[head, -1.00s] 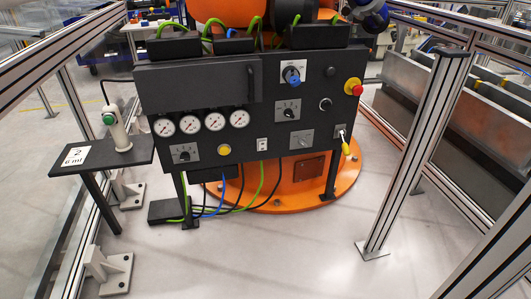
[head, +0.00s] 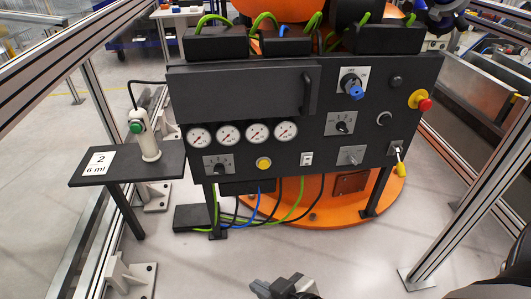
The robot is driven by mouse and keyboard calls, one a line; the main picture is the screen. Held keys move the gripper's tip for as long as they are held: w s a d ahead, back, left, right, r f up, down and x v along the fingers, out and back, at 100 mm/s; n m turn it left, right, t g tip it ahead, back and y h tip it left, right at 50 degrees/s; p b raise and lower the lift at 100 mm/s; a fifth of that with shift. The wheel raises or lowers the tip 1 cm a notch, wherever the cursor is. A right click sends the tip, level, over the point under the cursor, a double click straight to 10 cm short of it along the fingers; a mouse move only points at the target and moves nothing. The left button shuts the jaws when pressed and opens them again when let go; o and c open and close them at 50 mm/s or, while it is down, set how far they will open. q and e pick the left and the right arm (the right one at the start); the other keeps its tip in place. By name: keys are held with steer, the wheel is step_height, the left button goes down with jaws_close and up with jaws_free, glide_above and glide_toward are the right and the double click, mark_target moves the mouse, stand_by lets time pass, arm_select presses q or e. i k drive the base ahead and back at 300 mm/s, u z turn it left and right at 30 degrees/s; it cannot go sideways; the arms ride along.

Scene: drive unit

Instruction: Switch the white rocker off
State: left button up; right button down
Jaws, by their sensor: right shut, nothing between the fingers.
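The white rocker (head: 307,158) is a small white switch low on the dark control panel (head: 230,92), right of the yellow button. Its tilt is too small to tell. My right gripper (head: 270,287) shows at the bottom edge, shut and empty. It is below and in front of the panel in the picture, well apart from the rocker, and the arm behind it is mostly cut off. My left gripper is not in view.
The panel also carries a yellow button (head: 263,163), several gauges, rotary knobs, a red emergency button (head: 424,104) and a yellow-handled key (head: 399,168). A side shelf (head: 112,170) holds a white device with a green button (head: 148,135). Metal frame posts stand both sides; the floor in front is clear.

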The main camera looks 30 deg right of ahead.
mark_target(306, 160)
steer(key=z, duration=0.3)
steer(key=i, duration=1.1)
steer(key=z, duration=0.7)
